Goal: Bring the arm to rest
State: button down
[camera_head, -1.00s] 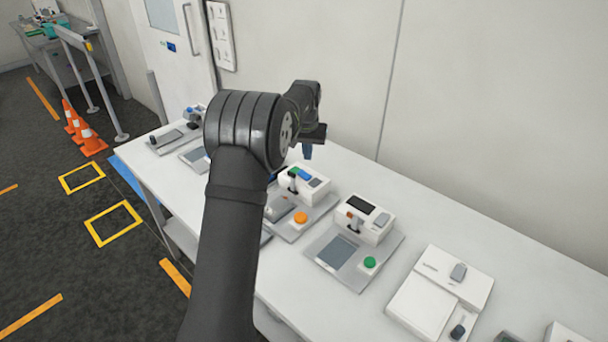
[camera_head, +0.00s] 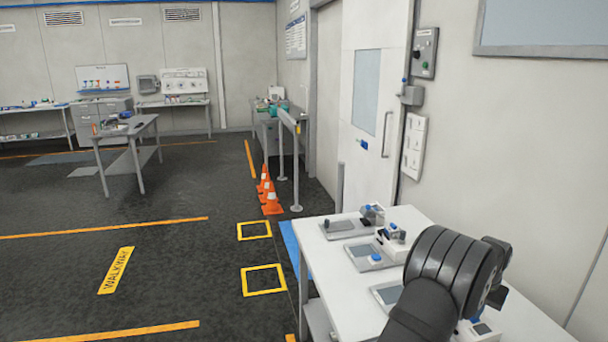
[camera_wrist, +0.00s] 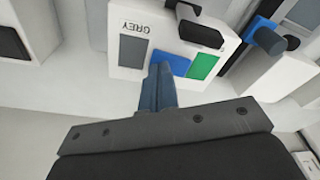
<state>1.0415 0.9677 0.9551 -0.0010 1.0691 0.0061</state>
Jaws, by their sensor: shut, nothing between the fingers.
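My gripper shows in the wrist view (camera_wrist: 159,88) with its blue-grey fingers together and nothing between them. Its tips appear over the edge of a white device (camera_wrist: 130,55) marked GREY, which has grey, blue and green patches. I cannot tell the gap between the tips and the device. In the head view my dark arm reaches in from the lower right over the white bench (camera_head: 340,270). The fingers are hidden or too small to make out there.
Small devices, one with a blue button (camera_head: 376,257), stand on the bench beside my arm. The wall (camera_head: 540,150) rises behind the bench. Orange cones (camera_head: 271,202) and a grey rail (camera_head: 296,170) stand beyond it. Open dark floor (camera_head: 180,260) lies to the left.

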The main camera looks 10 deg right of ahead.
dwell(0.4)
notch_tip(320, 180, up, 6)
jog(key=shift+r, duration=0.2)
notch_tip(320, 180, down, 7)
jog(key=shift+r, duration=0.2)
notch_tip(320, 180, up, 9)
jog(key=w+a+f+n, duration=0.1)
jog(key=w+a+f, duration=0.1)
jog(key=w+a, duration=0.3)
jog(key=w+a+f+n+t, duration=0.1)
jog(key=w+a, duration=0.5)
jog(key=a, duration=0.7)
jog(key=w+a+f+n, duration=0.2)
jog(key=w+a+f, duration=0.2)
jog(key=a, duration=0.5)
jog(key=shift+w+a+f+n, duration=0.2)
jog(key=shift+w+f+n, duration=0.15)
jog(key=shift+w, duration=0.65)
dwell(0.4)
